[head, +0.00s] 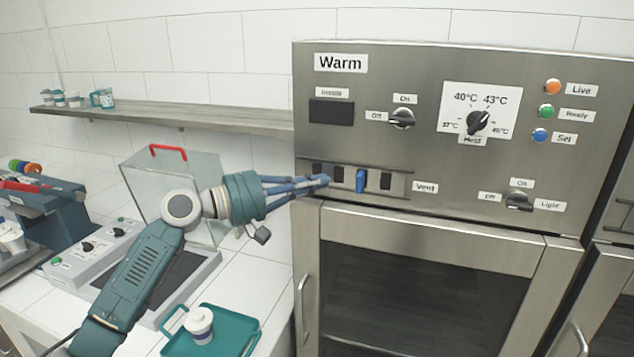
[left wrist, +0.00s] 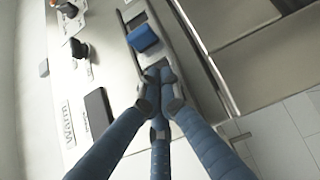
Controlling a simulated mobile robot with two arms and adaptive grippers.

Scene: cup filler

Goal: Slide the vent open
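The vent (head: 408,186) is a metal strip with several dark slots, set low on the steel panel beside a "Vent" label. A blue slider tab (head: 361,180) stands out from it between dark slots; it also shows in the left wrist view (left wrist: 143,38). My left gripper (head: 326,181) is at the strip, to the left of the blue tab and apart from it. In the left wrist view its blue fingers (left wrist: 160,80) come together at the tips with nothing seen between them. They hide part of the strip; whether they touch it I cannot tell. My right gripper is not in view.
Knobs for heat (head: 478,122) and light (head: 519,201) sit on the panel. A glass-fronted door (head: 430,232) with a handle lies below the vent. A clear box with a red handle (head: 169,149) and a teal tray (head: 238,317) with a white cup stand left.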

